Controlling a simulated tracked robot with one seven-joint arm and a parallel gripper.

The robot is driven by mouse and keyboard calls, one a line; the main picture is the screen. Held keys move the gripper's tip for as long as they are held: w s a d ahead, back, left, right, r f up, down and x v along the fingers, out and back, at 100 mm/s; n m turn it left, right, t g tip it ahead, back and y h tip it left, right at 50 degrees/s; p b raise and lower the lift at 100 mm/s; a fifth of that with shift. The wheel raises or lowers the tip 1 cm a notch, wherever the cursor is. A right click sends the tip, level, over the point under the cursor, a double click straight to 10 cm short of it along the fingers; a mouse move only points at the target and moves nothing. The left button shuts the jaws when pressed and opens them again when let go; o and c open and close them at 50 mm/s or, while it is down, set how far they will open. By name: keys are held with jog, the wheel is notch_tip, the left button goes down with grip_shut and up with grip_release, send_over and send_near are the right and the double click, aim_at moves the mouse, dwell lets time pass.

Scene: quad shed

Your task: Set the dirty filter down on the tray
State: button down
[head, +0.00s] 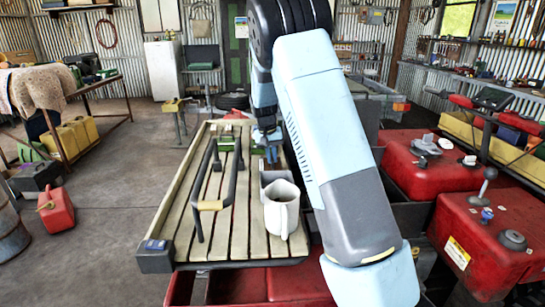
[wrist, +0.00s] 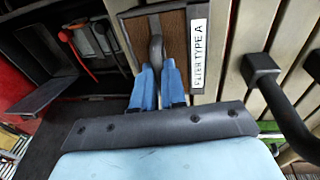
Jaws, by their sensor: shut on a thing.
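My gripper (wrist: 158,85) has its blue fingers shut on the grey upright handle of the filter (wrist: 178,35). The filter is a brown panel in a dark frame, with a white label reading "TYPE A". In the head view my gripper (head: 270,152) is over the far right part of the slatted wooden deck (head: 183,215), and my arm hides much of that area. The wrist view shows the filter beside pale slats; whether it touches them I cannot tell. I cannot pick out the tray for certain.
A white jug (head: 282,208) and a grey open container (head: 274,178) stand on the deck, near my arm. A black bar (head: 228,172) with a tan grip rises on its left. Red bodywork (head: 490,235) lies to the right. Open concrete floor is at left.

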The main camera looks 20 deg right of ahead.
aim_at(268, 166)
jog(key=c, duration=1.2)
grip_release()
notch_tip(268, 166, up, 11)
jog(key=a, duration=0.2)
jog(key=s+d+r+t+y, duration=0.1)
jog(key=s+d+r, duration=0.1)
jog(key=s+r, duration=0.8)
jog(key=s+t, duration=0.1)
jog(key=s, duration=1)
jog(key=s+n+t, duration=0.1)
jog(key=s, duration=1)
jog(key=s+f+n+t, duration=0.1)
jog(key=s, duration=1.1)
jog(key=shift+a+t+y, duration=0.35)
jog(key=shift+t+y, duration=0.05)
